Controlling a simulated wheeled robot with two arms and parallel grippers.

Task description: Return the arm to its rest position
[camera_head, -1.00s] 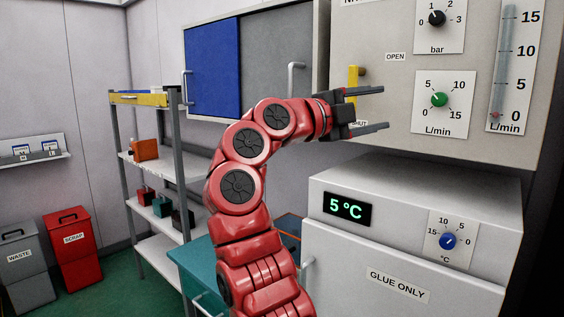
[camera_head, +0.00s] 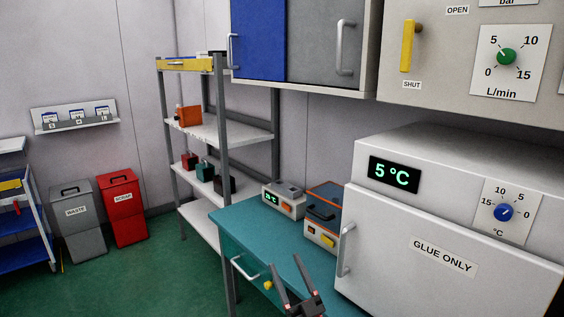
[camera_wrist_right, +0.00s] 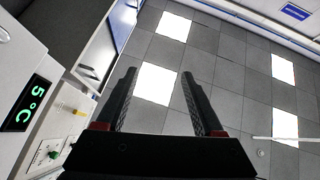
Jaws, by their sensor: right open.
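My right gripper (camera_head: 291,282) shows at the bottom of the head view, in front of the teal bench. Its two dark fingers point up and stand apart, open and empty. Most of my right arm is below the picture. In the right wrist view the open fingers (camera_wrist_right: 160,92) point toward the ceiling (camera_wrist_right: 235,65) with nothing between them. My left gripper is in neither view.
A white "GLUE ONLY" fridge (camera_head: 400,235) stands at the right. A grey shelf rack (camera_head: 222,150), waste bin (camera_head: 78,222) and red scrap bin (camera_head: 122,208) are left. Green floor is clear.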

